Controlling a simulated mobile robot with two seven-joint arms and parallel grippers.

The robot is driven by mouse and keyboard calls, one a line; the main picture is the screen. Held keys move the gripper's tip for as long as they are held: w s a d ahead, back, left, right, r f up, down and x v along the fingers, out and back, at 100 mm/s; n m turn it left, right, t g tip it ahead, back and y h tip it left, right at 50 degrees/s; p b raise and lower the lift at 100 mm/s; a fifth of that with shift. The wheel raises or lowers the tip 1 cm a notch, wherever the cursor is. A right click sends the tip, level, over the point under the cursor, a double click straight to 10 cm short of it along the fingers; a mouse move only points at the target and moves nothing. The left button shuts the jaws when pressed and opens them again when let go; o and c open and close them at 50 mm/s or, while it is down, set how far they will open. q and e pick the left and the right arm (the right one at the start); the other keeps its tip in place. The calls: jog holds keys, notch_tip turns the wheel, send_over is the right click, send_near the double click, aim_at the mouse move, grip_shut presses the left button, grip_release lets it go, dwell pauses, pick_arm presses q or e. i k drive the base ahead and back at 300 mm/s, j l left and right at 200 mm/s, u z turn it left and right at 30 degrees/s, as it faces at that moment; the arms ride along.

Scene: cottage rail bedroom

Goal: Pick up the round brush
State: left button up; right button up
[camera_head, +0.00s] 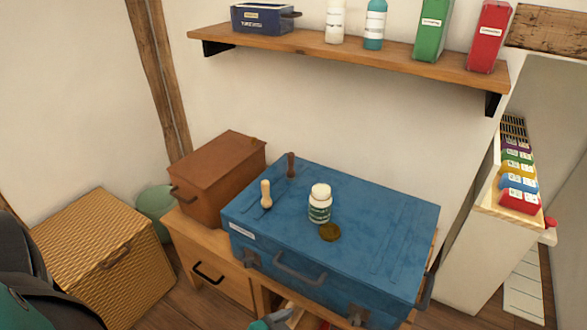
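Several small things sit on the blue case (375,230). A pale wooden piece with a rounded top (266,194) stands at its left, and a dark brown upright piece (291,164) stands behind it. A small round olive-brown thing (330,232) lies in front of the white bottle (319,203). I cannot tell for sure which of these is the round brush. Part of my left arm shows at the lower left edge. A small teal and grey piece shows at the bottom edge; I cannot tell if it is a gripper tip. My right gripper is not in view.
The case lies on a wooden cabinet (212,272) beside a brown box (215,178). A wicker chest (100,255) stands left. A wall shelf (350,58) with bottles and boxes hangs above. A pale cabinet (467,255) with coloured boxes stands right.

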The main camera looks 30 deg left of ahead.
aim_at(291, 172)
jog(key=u, duration=1.2)
